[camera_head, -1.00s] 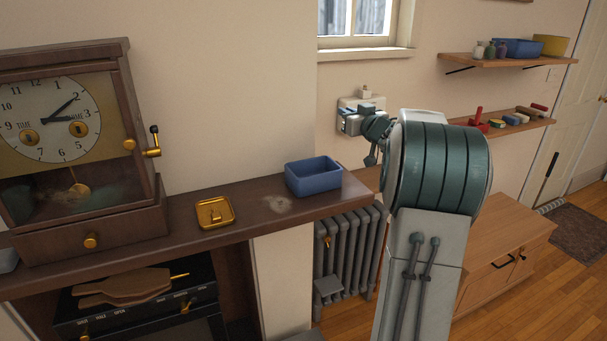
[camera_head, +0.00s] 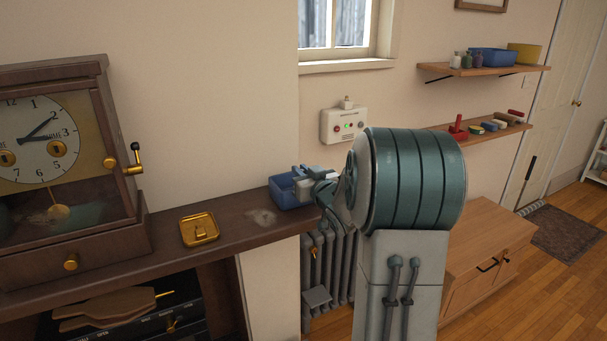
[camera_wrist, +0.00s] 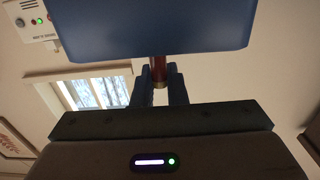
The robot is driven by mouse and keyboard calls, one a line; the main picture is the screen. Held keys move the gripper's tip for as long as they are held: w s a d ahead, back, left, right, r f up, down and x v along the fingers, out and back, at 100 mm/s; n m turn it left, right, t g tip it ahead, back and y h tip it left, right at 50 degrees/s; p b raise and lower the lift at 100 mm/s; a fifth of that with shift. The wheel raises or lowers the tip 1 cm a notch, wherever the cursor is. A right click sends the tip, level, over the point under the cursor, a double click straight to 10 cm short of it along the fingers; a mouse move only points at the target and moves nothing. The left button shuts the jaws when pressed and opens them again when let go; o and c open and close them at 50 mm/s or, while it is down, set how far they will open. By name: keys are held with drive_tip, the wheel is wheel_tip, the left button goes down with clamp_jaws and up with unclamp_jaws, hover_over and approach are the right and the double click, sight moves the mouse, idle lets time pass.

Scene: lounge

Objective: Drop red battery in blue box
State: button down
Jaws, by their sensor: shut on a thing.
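The blue box (camera_head: 291,197) stands at the right end of the dark wooden mantel shelf. My gripper (camera_head: 306,178) is at the right part of the box, at about rim height, and covers part of it. In the wrist view the box (camera_wrist: 150,35) fills the top of the picture as a broad blue face. My gripper (camera_wrist: 160,84) is shut there on the red battery (camera_wrist: 158,70), which has a gold-coloured end. The battery's upper part is hidden behind the box's edge. I cannot tell whether the battery touches the box.
A gold square dish (camera_head: 199,229) lies on the mantel shelf (camera_head: 240,232), left of the box. A clock (camera_head: 60,170) stands further left. A white wall panel with lights (camera_head: 342,125) hangs behind my arm. A radiator (camera_head: 325,270) is below the box.

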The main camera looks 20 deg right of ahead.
drive_tip(key=shift+f, duration=0.6)
drive_tip(key=shift+f+b, duration=0.4)
drive_tip(key=shift+b, duration=0.15)
drive_tip(key=shift+f, duration=0.2)
drive_tip(key=c, duration=1.5)
unclamp_jaws()
drive_tip(key=shift+o, duration=0.2)
drive_tip(key=shift+r, duration=0.15)
